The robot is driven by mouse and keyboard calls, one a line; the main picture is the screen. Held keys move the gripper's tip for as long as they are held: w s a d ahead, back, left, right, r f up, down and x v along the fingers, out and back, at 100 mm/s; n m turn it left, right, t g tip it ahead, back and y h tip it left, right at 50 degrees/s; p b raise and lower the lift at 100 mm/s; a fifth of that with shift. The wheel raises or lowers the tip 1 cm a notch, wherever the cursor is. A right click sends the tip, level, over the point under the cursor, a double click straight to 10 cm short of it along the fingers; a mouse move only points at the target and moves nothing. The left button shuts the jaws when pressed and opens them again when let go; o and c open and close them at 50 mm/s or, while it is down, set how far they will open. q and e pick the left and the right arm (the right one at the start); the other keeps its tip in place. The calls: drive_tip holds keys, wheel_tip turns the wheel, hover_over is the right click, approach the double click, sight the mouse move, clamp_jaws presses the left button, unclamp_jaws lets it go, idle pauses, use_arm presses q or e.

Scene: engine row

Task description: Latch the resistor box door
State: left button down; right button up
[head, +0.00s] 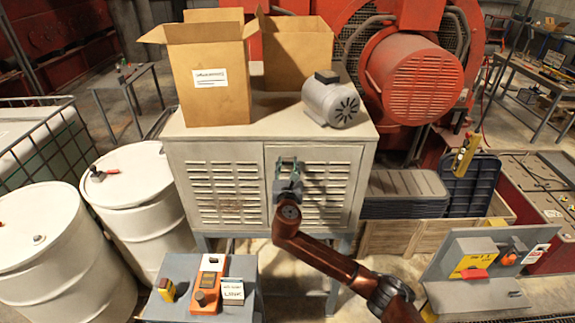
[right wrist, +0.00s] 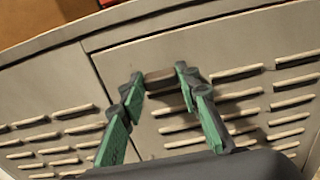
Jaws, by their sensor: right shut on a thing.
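The resistor box (head: 215,152) is a pale grey cabinet with louvred slots, standing on legs in the middle of the head view. Its door (head: 335,168) is the right front panel; it looks flush or nearly so with the panel beside it. The door also shows in the right wrist view (right wrist: 240,60). My right gripper (head: 287,163) is at the upper left part of the door. In the right wrist view its green fingers (right wrist: 160,80) are shut on a small grey-brown latch handle (right wrist: 160,74). The head view hides the latch behind the gripper. My left gripper is out of view.
Cardboard boxes (head: 208,85) and a grey motor (head: 331,103) stand on top of the box. White drums (head: 130,195) are at the left. A control pedestal (head: 185,273) and a switch panel (head: 470,262) stand in front, on either side of my right arm.

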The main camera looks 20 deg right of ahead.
drive_tip(key=c, duration=0.4)
drive_tip(key=shift+o, duration=0.2)
drive_tip(key=shift+m, duration=0.3)
drive_tip(key=m, duration=0.3)
drive_tip(key=shift+f+b, duration=0.1)
drive_tip(key=shift+b, duration=0.3)
drive_tip(key=m+b, duration=0.1)
drive_tip(key=m, duration=0.3)
drive_tip(key=shift+d+m, duration=0.1)
drive_tip(key=shift+m, duration=0.3)
drive_tip(key=m+b, duration=0.2)
drive_tip(key=m, duration=0.3)
drive_tip(key=shift+f+b, duration=0.15)
drive_tip(key=shift+b, duration=0.15)
drive_tip(key=shift+d+m+b, duration=0.1)
drive_tip(key=shift+m+b, duration=0.65)
drive_tip(key=shift+m, duration=1.45)
